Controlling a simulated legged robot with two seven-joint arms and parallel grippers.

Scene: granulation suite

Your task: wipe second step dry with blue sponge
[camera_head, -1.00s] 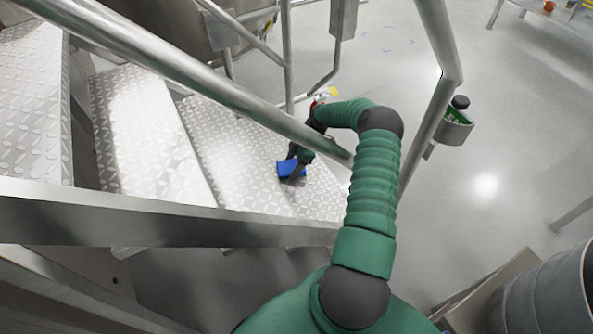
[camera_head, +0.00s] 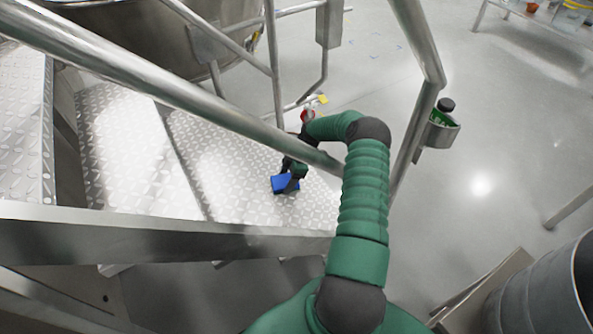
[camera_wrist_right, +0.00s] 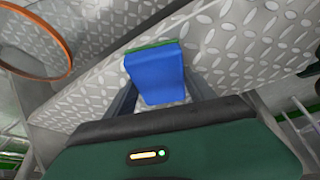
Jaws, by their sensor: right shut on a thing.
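The blue sponge (camera_head: 284,183) is held in my right gripper (camera_head: 291,181), low over the diamond-plate stair tread (camera_head: 235,165) nearest the floor. In the right wrist view the sponge (camera_wrist_right: 158,75) sits between the two dark fingers, with a green layer along its far edge. The sponge is at or very near the tread surface; I cannot tell if it touches. A second tread (camera_head: 140,150) lies to the left, and a higher one (camera_head: 22,110) at the far left. Both look bright and shiny. My left gripper is not in view.
A metal handrail (camera_head: 170,85) slants over the treads, and my right arm reaches around it. A metal stringer (camera_head: 150,235) borders the near side. A drum (camera_head: 545,290) stands lower right. Open floor lies right.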

